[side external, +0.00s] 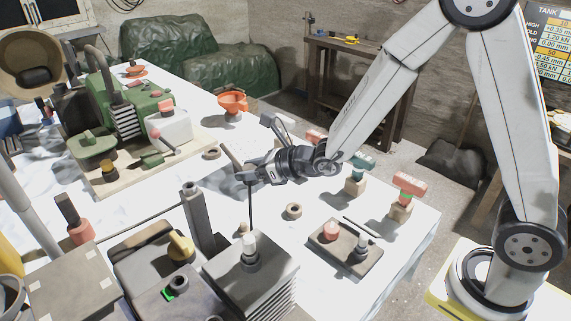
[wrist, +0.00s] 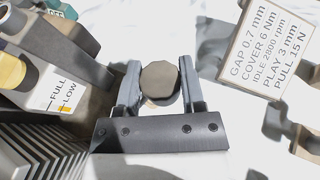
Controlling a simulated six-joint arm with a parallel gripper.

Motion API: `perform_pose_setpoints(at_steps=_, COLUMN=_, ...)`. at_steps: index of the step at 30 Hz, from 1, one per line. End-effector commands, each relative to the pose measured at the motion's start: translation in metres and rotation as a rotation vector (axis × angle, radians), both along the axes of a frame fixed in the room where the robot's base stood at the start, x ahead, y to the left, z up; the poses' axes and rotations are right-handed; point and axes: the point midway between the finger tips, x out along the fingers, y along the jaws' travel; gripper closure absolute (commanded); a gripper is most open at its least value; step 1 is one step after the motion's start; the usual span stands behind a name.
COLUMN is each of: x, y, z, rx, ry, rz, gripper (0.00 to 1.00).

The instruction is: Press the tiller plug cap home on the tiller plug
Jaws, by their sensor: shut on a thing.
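My gripper (side external: 247,172) is shut on a grey-brown, many-sided piece (wrist: 160,82), seen end-on between the fingers in the wrist view. I cannot tell whether this is the plug cap or the end of a tool. In the side view a thin, dark, upright rod or lead (side external: 251,208) runs down from the gripper towards the tiller plug. The plug (side external: 249,244) has a pale upper part and stands upright on the dark finned engine block (side external: 270,285). My gripper is well above it. The plug is not identifiable in the wrist view.
A tall dark post (side external: 197,218) stands just left of the plug. A dark tray (side external: 345,262) with a red piece and a plug-like piece lies to the right. A label plate (wrist: 265,55) shows in the wrist view.

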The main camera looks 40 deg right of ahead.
Motion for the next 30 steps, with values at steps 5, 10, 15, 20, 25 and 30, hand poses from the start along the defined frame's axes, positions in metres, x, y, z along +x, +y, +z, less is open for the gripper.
perform_pose_setpoints(at_steps=5, x=-0.001, y=-0.041, z=0.029, rx=0.000, ry=-0.007, rz=-0.057, gripper=1.00)
perform_pose_setpoints(at_steps=10, x=-0.008, y=-0.071, z=0.058, rx=-0.001, ry=-0.006, rz=-0.085, gripper=1.00)
perform_pose_setpoints(at_steps=15, x=-0.013, y=-0.069, z=0.084, rx=-0.001, ry=-0.005, rz=-0.037, gripper=1.00)
perform_pose_setpoints(at_steps=20, x=-0.017, y=-0.052, z=0.105, rx=-0.001, ry=-0.005, rz=0.042, gripper=1.00)
perform_pose_setpoints(at_steps=25, x=-0.023, y=-0.026, z=0.125, rx=-0.001, ry=-0.005, rz=0.150, gripper=1.00)
perform_pose_setpoints(at_steps=30, x=-0.035, y=0.007, z=0.146, rx=-0.001, ry=-0.005, rz=0.283, gripper=1.00)
